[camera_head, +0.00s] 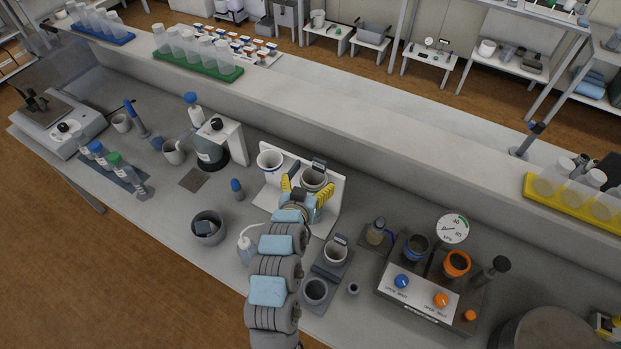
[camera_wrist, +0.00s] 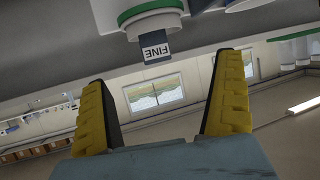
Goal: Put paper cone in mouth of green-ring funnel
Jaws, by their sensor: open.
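The green-ring funnel (camera_wrist: 152,14) shows at the top of the wrist view, partly cut off by the frame edge. A grey-blue tag marked FINE (camera_wrist: 157,49) stands out from its mouth, the picture appearing upside down; I cannot tell if the tag belongs to the paper cone. In the head view a tagged white funnel (camera_head: 315,177) sits at the white stand (camera_head: 331,213), its ring hidden. My gripper (camera_head: 305,188) is in front of it with yellow fingers spread. In the wrist view my gripper (camera_wrist: 165,70) is open and empty.
Another white funnel (camera_head: 270,159) stands at the left of the stand. A tagged cup (camera_head: 335,254) and a grey cup (camera_head: 315,291) are to the front right. A raised shelf (camera_head: 330,103) runs behind.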

